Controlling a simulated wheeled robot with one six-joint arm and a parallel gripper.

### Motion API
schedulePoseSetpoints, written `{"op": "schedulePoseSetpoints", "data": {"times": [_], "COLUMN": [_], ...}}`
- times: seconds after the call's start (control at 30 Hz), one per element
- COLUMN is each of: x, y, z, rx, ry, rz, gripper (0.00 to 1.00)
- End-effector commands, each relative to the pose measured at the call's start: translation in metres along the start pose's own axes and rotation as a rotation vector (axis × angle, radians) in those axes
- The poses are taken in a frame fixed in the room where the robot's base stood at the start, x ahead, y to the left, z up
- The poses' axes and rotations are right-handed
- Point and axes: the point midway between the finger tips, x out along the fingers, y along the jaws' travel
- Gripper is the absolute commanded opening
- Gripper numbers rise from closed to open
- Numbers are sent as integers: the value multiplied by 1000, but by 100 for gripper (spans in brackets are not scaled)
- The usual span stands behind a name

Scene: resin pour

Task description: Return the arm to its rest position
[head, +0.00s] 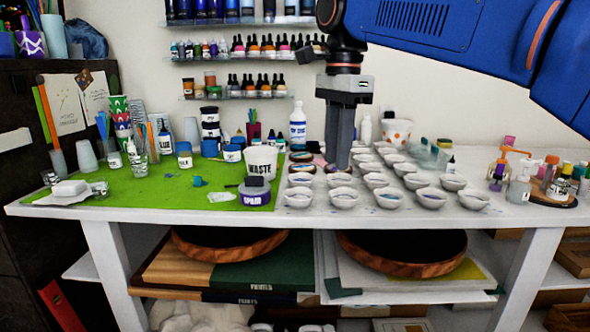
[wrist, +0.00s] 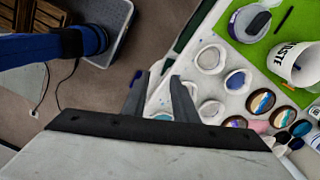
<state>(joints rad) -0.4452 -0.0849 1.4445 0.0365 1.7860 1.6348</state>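My gripper (head: 338,166) points down over the white workbench (head: 250,216), above the left part of the rows of small white cups (head: 343,197). In the wrist view, the two dark fingers of my gripper (wrist: 160,80) stand apart with nothing between them. Cups with pale and bluish contents (wrist: 237,80) lie to the right of the fingers there. My blue arm reaches in from the upper right in the head view and hides part of the wall.
A WASTE tub (head: 261,161) and a purple-labelled jar (head: 255,194) stand on the green mat (head: 140,187), left of the cups. Bottles on a round wooden tray (head: 553,195) stand at the right. Wall shelves (head: 252,95) hold several bottles behind my gripper.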

Motion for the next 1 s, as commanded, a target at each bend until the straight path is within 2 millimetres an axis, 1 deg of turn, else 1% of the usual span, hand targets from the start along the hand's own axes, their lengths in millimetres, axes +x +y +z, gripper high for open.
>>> {"op": "schedulePoseSetpoints", "data": {"times": [0.03, 0.2, 0.37, 0.57, 0.77, 1.0], "x": [6, 32, 60, 99, 144, 204], "y": [9, 38, 67, 105, 143, 190], "z": [-9, -35, -57, -80, -99, -116], "rx": [-27, -172, -309, -479, -651, -855], "ry": [1, 11, 34, 78, 139, 231], "rz": [-12, -65, -112, -164, -206, -235], "gripper": [26, 26, 26, 26, 26, 26]}}
